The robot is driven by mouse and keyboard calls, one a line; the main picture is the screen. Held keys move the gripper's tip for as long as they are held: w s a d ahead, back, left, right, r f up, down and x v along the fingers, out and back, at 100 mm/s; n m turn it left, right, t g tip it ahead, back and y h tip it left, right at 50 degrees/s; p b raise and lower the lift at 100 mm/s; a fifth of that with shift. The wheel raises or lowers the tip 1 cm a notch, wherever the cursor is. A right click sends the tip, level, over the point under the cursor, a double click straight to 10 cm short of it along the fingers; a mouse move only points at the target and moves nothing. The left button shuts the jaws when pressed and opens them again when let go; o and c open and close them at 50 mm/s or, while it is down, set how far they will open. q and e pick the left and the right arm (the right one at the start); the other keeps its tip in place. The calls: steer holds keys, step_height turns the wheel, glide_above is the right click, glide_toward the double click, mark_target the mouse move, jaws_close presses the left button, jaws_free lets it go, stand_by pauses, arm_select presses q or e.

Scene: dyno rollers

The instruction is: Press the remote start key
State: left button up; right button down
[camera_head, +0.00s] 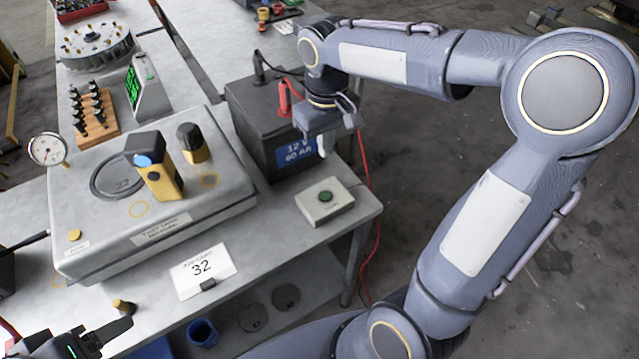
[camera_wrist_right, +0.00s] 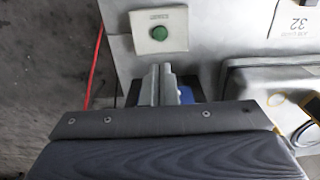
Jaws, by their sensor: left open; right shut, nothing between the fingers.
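The remote start key is a round green button (camera_head: 325,196) on a small pale box (camera_head: 312,207) at the right front corner of the bench. In the right wrist view the green button (camera_wrist_right: 158,33) is just beyond my fingertips. My right gripper (camera_head: 322,148) is shut and empty, pointing down beside the black battery, above and behind the box. Its closed fingers (camera_wrist_right: 158,84) show in the wrist view, apart from the button.
The black battery (camera_head: 250,125) with red and black leads stands close to my right gripper. A grey test unit (camera_head: 100,242) with a gauge and a yellow meter (camera_head: 160,185) is to the left. A red cable (camera_head: 364,180) hangs at the bench edge.

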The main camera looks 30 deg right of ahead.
mark_target(325, 195)
steer(key=shift+f, duration=0.1)
step_height(325, 195, down, 14)
steer(key=shift+r+p, duration=0.1)
steer(key=shift+p, duration=0.4)
